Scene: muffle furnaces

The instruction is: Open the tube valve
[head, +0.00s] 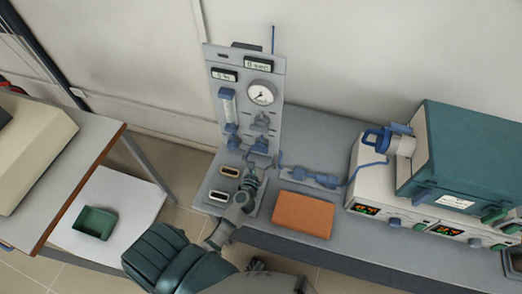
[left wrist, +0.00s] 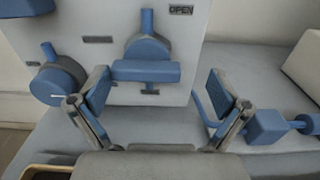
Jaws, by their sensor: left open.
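A grey upright panel (head: 243,105) stands at the left end of the bench and carries blue valves. In the left wrist view, a round blue valve with a wide bar handle (left wrist: 146,71) faces me, near an OPEN label (left wrist: 181,10). Another round blue knob (left wrist: 55,85) is to its left. A blue inline fitting on the tube (head: 315,178) lies on the bench; a blue fitting also shows at right in the wrist view (left wrist: 268,127). My left gripper (head: 257,170) is open before the panel, its fingers spread either side of the bar handle. Contact cannot be told.
An orange block (head: 303,214) lies on the bench right of the gripper. A teal-and-white furnace (head: 465,150) stands further right. At left are a table with a beige device (head: 35,150) and a green tray (head: 95,223). Two small framed pieces (head: 230,171) sit by the panel's base.

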